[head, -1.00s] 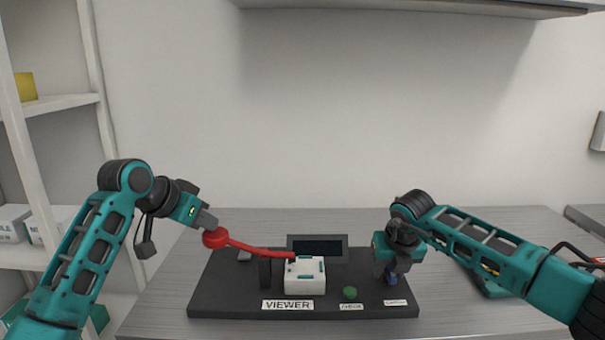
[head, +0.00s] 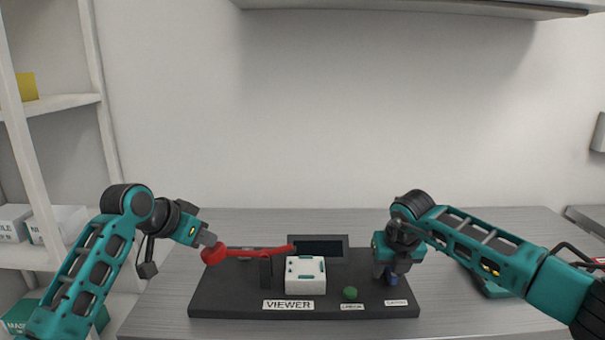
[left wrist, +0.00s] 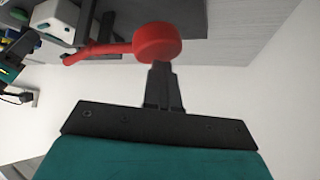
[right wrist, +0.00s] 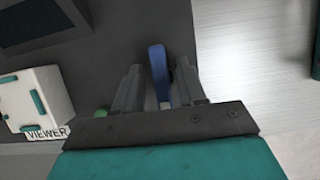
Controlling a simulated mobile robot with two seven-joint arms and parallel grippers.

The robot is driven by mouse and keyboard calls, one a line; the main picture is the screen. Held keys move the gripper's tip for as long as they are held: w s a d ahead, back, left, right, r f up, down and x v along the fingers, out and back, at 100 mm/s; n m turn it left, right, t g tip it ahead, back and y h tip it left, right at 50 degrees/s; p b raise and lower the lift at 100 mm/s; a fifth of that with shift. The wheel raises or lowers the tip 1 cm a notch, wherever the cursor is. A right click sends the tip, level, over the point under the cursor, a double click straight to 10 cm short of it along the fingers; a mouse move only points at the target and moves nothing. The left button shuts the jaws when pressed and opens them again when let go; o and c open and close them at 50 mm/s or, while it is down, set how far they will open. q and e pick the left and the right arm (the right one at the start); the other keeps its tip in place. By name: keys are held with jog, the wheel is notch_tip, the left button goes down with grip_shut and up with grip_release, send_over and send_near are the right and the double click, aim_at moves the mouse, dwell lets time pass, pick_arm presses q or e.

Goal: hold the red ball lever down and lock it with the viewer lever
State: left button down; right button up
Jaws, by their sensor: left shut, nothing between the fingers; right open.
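The red ball lever (head: 250,251) lies about level across a dark post (head: 265,272), its ball (head: 214,253) at the left end. My left gripper (head: 209,241) is shut and empty, its fingertips at the ball; they also meet the ball in the left wrist view (left wrist: 158,66). My right gripper (head: 389,273) is open around a blue lever (right wrist: 159,72), which stands between its fingers in the right wrist view. I cannot tell whether the fingers touch it. The blue lever is above the right label (head: 396,302), too small to read surely.
The black base (head: 225,295) carries a white block (head: 305,277) behind the VIEWER label (head: 288,304), a dark screen (head: 318,246) and a green knob (head: 349,293). The grey table (head: 490,235) is clear behind the base. Shelves stand at left.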

pick_arm(q)
jog(key=shift+d+f, duration=0.15)
jog(key=shift+f, duration=0.55)
jog(key=shift+d+f, duration=0.15)
jog(key=shift+f, duration=0.55)
pick_arm(e)
jog(key=c, duration=0.6)
pick_arm(q)
jog(key=shift+r, duration=0.1)
pick_arm(e)
jog(key=n+y, duration=0.1)
jog(key=n, duration=0.2)
jog(key=shift+n, duration=0.4)
jog(key=shift+n+y, duration=0.5)
